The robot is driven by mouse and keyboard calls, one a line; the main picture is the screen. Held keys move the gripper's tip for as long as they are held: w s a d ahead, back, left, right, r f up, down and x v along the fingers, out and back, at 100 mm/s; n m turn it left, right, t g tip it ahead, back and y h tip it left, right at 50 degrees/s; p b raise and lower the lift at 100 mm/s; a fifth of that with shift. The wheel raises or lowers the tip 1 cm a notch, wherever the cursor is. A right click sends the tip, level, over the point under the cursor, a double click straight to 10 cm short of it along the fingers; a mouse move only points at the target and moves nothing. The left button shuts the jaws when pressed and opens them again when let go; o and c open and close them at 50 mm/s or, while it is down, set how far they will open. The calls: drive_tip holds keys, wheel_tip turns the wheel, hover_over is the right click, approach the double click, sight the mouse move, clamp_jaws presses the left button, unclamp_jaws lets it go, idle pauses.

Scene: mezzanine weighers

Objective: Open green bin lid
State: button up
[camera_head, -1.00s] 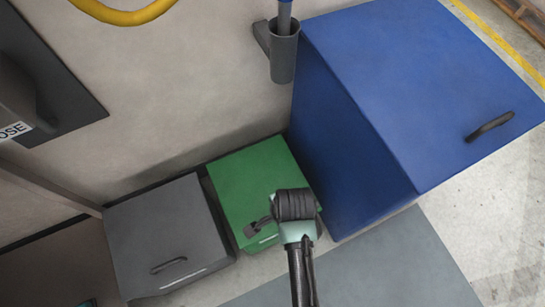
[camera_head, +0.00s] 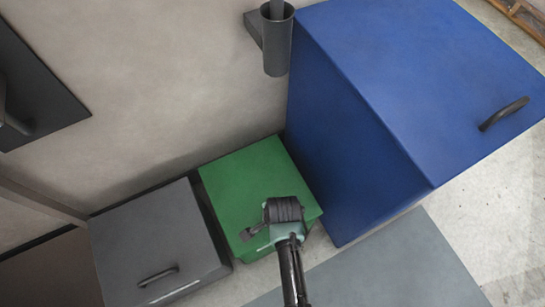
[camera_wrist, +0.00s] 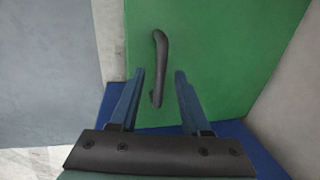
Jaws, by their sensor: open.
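The green bin (camera_head: 235,182) stands low against the wall, between a grey bin and a tall blue bin. Its lid looks shut. My gripper hides part of the lid's front edge in the head view. In the wrist view the green lid (camera_wrist: 230,50) fills the middle, and its dark bar handle (camera_wrist: 158,50) runs lengthwise near the lid's left edge. My gripper (camera_wrist: 160,76) is open, with its blue fingers on either side of the handle's lower part in the picture. I cannot tell whether the fingers touch the handle or how far above the lid they are.
The grey bin (camera_head: 150,232), with its own handle, stands left of the green bin. The tall blue bin (camera_head: 420,80) rises close on the right. The beige wall (camera_head: 160,90) with a dark tube holder (camera_head: 277,48) is behind. A grey floor mat (camera_head: 385,265) lies in front.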

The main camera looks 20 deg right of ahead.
clamp_jaws()
idle(1.4)
